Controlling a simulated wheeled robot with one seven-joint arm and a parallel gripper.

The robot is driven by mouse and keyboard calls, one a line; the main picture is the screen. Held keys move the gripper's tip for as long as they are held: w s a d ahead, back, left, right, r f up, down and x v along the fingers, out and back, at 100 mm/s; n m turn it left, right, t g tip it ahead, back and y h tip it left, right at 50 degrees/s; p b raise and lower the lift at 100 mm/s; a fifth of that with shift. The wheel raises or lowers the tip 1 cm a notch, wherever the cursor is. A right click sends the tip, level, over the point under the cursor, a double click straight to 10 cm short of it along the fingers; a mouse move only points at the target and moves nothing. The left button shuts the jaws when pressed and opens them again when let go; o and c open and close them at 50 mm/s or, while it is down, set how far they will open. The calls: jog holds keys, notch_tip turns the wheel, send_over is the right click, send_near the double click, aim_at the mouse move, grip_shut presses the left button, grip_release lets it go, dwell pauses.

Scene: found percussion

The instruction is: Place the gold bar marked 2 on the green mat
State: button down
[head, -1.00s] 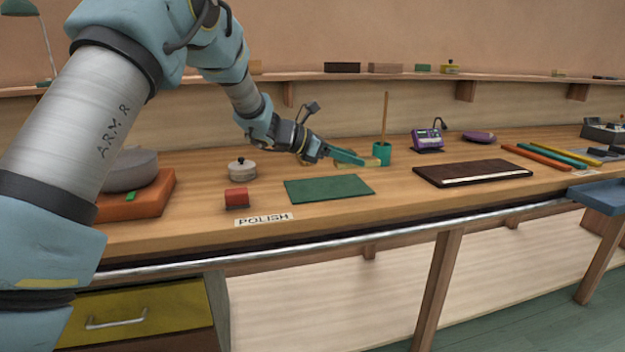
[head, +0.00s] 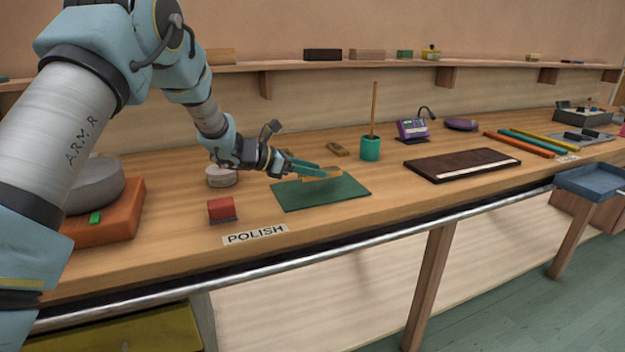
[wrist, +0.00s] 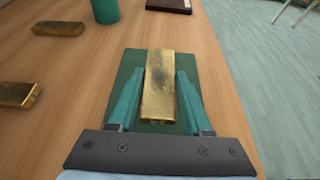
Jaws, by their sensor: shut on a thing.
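My gripper (head: 322,172) is shut on a gold bar (head: 337,174). The bar is over the green mat (head: 320,195), which lies on the wooden bench. In the wrist view the gold bar (wrist: 158,85) is between my two teal fingers (wrist: 160,78), with the green mat (wrist: 130,68) beneath and showing on both sides. I cannot tell whether the bar touches the mat. No number is readable on it. Two other gold bars lie on the bare wood in the wrist view, one farther off (wrist: 60,28) and one at the left (wrist: 18,95).
A teal cup with a stick (head: 370,148) stands behind the mat. A dark board (head: 462,164) is to its right. A red block (head: 221,209), a round lidded pot (head: 221,177) and a POLISH label (head: 255,234) are left and in front.

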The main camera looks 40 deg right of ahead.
aim_at(313, 189)
jog(key=shift+f+p, duration=0.4)
jog(key=shift+f, duration=1.25)
jog(key=shift+f, duration=0.1)
jog(key=shift+c, duration=1.7)
grip_release()
jog(key=shift+a, duration=0.1)
jog(key=b+v, duration=0.3)
jog(key=v, duration=0.9)
